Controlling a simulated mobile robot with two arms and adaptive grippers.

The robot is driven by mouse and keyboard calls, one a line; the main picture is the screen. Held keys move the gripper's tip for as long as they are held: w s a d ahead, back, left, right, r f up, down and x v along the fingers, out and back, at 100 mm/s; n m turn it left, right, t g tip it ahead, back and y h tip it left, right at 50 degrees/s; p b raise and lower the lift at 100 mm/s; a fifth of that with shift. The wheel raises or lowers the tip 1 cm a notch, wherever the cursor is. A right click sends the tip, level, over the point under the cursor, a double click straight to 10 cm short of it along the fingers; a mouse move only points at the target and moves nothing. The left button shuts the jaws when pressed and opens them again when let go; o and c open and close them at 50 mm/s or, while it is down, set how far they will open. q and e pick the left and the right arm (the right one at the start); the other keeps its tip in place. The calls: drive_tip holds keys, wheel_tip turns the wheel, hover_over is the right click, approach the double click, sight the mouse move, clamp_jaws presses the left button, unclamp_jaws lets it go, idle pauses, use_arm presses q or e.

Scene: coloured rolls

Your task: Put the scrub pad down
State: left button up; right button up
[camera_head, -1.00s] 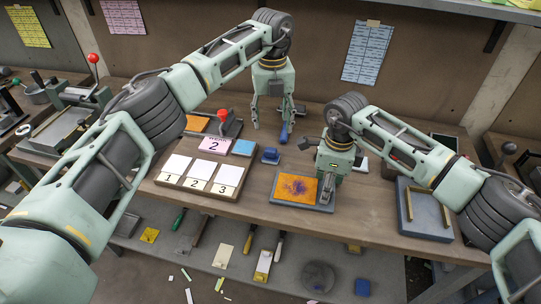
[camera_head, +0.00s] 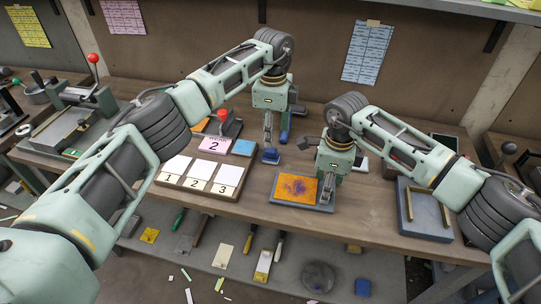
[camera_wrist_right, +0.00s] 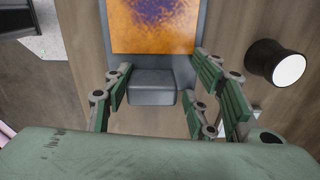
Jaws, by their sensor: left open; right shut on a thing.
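The blue scrub pad (camera_head: 271,156) sits on the wooden bench near its middle, just left of the printing plate. My left gripper (camera_head: 275,138) is open, with its fingers pointing down right above and behind the pad. I cannot tell whether a fingertip touches it. My right gripper (camera_head: 328,188) is shut on the grey end block (camera_wrist_right: 152,86) of the plate with the orange and purple surface (camera_head: 297,188). The right wrist view shows its green-padded fingers (camera_wrist_right: 165,88) on both sides of that block.
A board with white cards numbered 1 to 3 (camera_head: 200,187) lies left of the pad. A grey tray (camera_head: 424,222) is at the right. A dark knob with a white face (camera_wrist_right: 276,64) is beside the plate.

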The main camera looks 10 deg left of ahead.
sight(270, 150)
use_arm(q)
wheel_tip(270, 150, down, 3)
drive_tip(key=shift+r, duration=0.1)
drive_tip(key=f, duration=0.5)
drive_tip(key=shift+s+a+f, duration=0.15)
drive_tip(key=shift+s+a, duration=0.05)
drive_tip(key=shift+s, duration=0.2)
clamp_jaws()
wheel_tip(270, 150, up, 10)
drive_tip(key=shift+r, duration=0.1)
idle(0.5)
